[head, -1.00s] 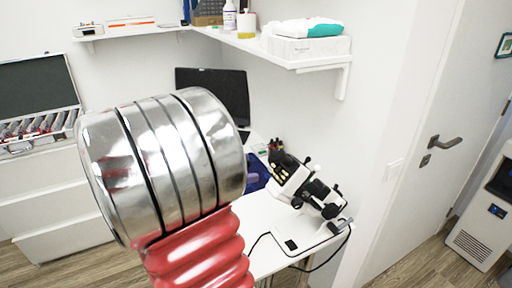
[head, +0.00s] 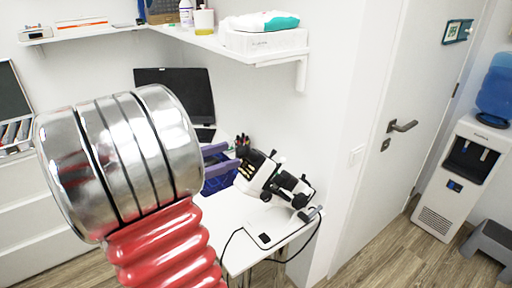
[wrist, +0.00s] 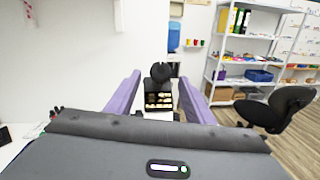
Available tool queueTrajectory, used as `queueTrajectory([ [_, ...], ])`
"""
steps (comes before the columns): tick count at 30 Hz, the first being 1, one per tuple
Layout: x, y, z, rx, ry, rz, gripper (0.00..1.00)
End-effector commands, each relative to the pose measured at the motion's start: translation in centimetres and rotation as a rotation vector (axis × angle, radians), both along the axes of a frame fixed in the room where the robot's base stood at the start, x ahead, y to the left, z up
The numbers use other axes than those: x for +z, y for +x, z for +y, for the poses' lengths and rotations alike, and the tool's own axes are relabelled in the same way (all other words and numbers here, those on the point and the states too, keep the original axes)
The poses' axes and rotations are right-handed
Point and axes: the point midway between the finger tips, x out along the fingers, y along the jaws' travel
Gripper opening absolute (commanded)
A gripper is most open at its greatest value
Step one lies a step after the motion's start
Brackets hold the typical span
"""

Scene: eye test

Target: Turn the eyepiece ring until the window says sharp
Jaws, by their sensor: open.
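A white and black microscope-like instrument (head: 262,178) stands on the white table, tilted, with black knobs. Its black upper end (head: 250,158) faces my gripper (head: 222,160). In the wrist view, my gripper (wrist: 160,76) has two purple fingers well apart, with nothing held. Between them, farther off, show a round black part (wrist: 162,72) and a black panel (wrist: 158,99) with small cream marks, too small to read. I cannot tell which part is the eyepiece ring. In the head view the fingertips are close to the instrument; I cannot tell whether they touch.
A wall shelf (head: 225,48) hangs above. A door (head: 375,60) and a water dispenser (head: 455,180) stand right. The wrist view shows a shelf rack (wrist: 245,48) and a black chair (wrist: 285,108).

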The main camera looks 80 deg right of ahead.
Motion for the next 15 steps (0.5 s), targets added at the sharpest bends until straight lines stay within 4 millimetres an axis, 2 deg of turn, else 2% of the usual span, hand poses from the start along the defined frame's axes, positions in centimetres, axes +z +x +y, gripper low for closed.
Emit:
queueTrajectory([
  [15, 0.0, -5.0, -4.4, -0.005, 0.001, 0.0, 0.48],
])
